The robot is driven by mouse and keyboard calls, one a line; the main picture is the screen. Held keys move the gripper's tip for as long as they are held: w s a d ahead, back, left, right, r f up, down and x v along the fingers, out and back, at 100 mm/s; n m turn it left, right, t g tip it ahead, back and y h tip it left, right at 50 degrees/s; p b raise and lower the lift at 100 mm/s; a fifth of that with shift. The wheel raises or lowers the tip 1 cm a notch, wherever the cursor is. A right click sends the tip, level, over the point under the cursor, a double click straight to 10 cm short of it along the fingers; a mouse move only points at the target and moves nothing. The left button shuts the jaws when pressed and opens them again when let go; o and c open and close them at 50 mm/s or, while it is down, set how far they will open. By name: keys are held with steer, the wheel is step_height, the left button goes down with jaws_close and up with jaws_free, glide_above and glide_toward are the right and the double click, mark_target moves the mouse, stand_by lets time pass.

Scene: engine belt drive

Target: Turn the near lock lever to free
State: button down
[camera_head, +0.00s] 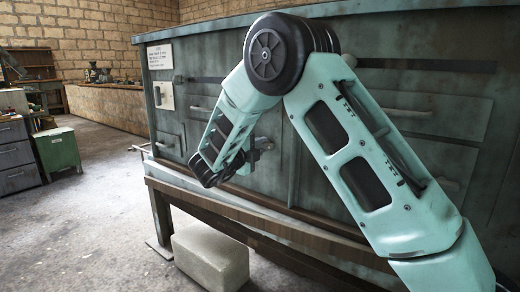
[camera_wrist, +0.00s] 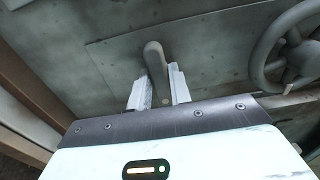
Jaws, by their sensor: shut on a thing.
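A grey lever (camera_wrist: 154,58) with a rounded end shows in the wrist view, standing out against the machine's grey-green panel. My gripper (camera_wrist: 158,88) has its two pale fingers on either side of the lever and is shut on it. The lever's lower part is hidden between the fingers and behind the gripper body. In the head view my gripper (camera_head: 262,146) is near the machine's front, mostly hidden by my own arm, and the lever cannot be made out there.
A handwheel (camera_wrist: 290,45) sits to the right of the lever in the wrist view. The machine's front (camera_head: 185,90) has panels and handles, with a wooden ledge (camera_head: 250,212) below. A pale block (camera_head: 210,257) lies on the floor. The floor at left (camera_head: 95,225) is clear.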

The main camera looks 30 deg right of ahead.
steer(key=shift+a+f, duration=0.1)
steer(key=c, duration=1.3)
jaws_free()
steer(key=shift+a, duration=0.1)
steer(key=p+v, duration=0.4)
steer(key=v, duration=1.3)
steer(key=shift+s+a, duration=0.1)
